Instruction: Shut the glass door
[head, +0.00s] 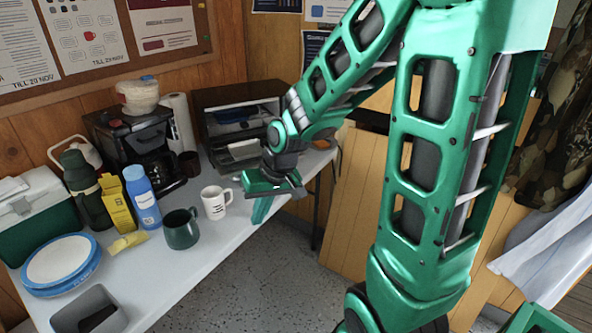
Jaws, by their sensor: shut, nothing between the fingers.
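A dark toaster oven (240,97) stands at the back right end of the white table. Its front shows an opening with a rack inside, and a panel that looks like its glass door (243,153) is lowered in front of it. My arm hides the oven's right side, so how far the door is open is hard to tell. My gripper (261,211) points down at the table's right edge, nearer to me than the oven and apart from the door. Its fingers are shut and empty.
A white mug (216,203) and a dark green mug (181,229) stand left of my gripper. A coffee maker (140,145) and paper roll (181,122) stand left of the oven. Bottles, plates (63,261) and a cooler (38,219) crowd the left. Speckled floor (250,265) is clear.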

